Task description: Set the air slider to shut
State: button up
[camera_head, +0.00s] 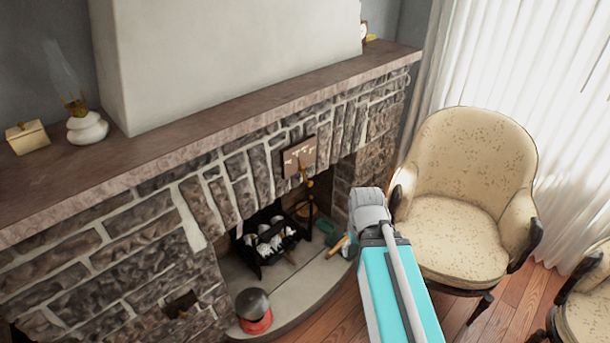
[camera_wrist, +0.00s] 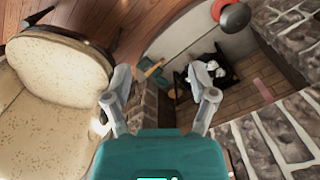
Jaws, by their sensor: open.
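A small brown plate with pale marks (camera_head: 299,157), which looks like the air slider's plate, is set in the stone front above the fireplace opening. A brass-coloured handle (camera_head: 306,177) hangs at its lower right; the marks are too small to read, so I cannot tell its setting. My gripper (camera_wrist: 160,70) shows in the wrist view with its two grey fingers spread wide and nothing between them. I cannot make out the plate in the wrist view.
A cream armchair (camera_head: 461,170) stands close right of my arm. The stone mantel shelf (camera_head: 235,108) overhangs the fireplace front and holds an oil lamp (camera_head: 86,127) and a box (camera_head: 27,136). A black and red pot (camera_head: 254,310) and grate (camera_head: 265,243) are low at the hearth.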

aim_at(179, 311)
jog(key=u, duration=4)
jog(key=k, duration=0.1)
jog(key=z, duration=1.45)
